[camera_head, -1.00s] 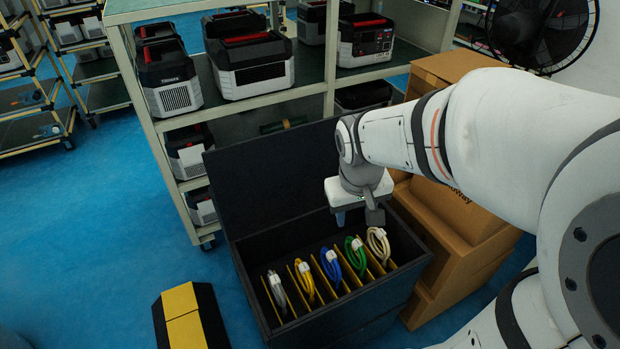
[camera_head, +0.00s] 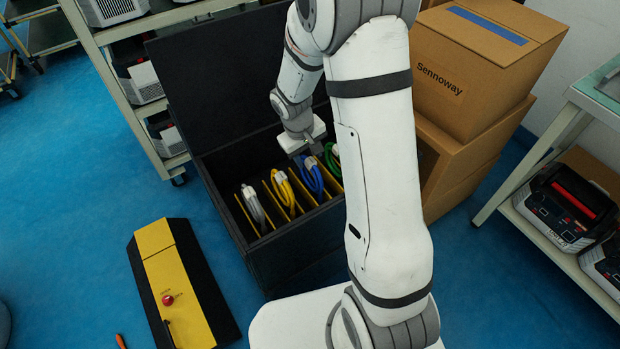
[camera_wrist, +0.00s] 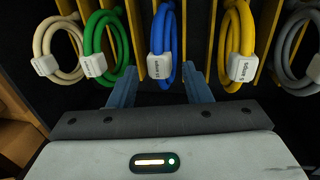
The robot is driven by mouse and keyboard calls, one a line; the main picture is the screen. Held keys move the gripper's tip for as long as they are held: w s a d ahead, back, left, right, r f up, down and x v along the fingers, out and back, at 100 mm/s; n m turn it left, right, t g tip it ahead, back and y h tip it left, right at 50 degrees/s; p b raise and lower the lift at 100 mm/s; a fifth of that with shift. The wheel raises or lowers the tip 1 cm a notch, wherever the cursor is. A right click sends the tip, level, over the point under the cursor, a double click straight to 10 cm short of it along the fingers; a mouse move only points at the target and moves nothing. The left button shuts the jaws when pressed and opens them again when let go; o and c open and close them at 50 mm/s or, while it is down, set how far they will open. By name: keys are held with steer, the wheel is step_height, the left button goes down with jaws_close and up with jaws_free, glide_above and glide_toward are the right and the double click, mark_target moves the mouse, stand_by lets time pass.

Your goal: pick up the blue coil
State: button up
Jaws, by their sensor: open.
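The blue coil (camera_head: 311,176) stands in a slot of the black box (camera_head: 272,244), between yellow dividers. In the wrist view the blue coil (camera_wrist: 163,45) hangs upright with a white label, centred ahead of the jaws. My gripper (camera_wrist: 160,82) is open, one finger to each side of the blue coil's lower part, with nothing held. In the head view my gripper (camera_head: 306,152) is just above the blue coil, and its fingers are mostly hidden.
In the wrist view a green coil (camera_wrist: 123,50) and a yellow coil (camera_wrist: 232,40) flank the blue one, with thin dividers between. Cream and grey coils sit further out. Cardboard boxes (camera_head: 480,75) stand right of the black box. A yellow-black case (camera_head: 180,290) lies on the floor.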

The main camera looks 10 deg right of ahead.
mark_target(309, 160)
steer(key=f, duration=0.1)
steer(key=f+b, duration=0.1)
steer(key=f, duration=0.2)
steer(key=shift+w+d+f, duration=0.25)
steer(key=shift+w+d, duration=0.1)
steer(key=shift+c, duration=0.3)
jaws_close()
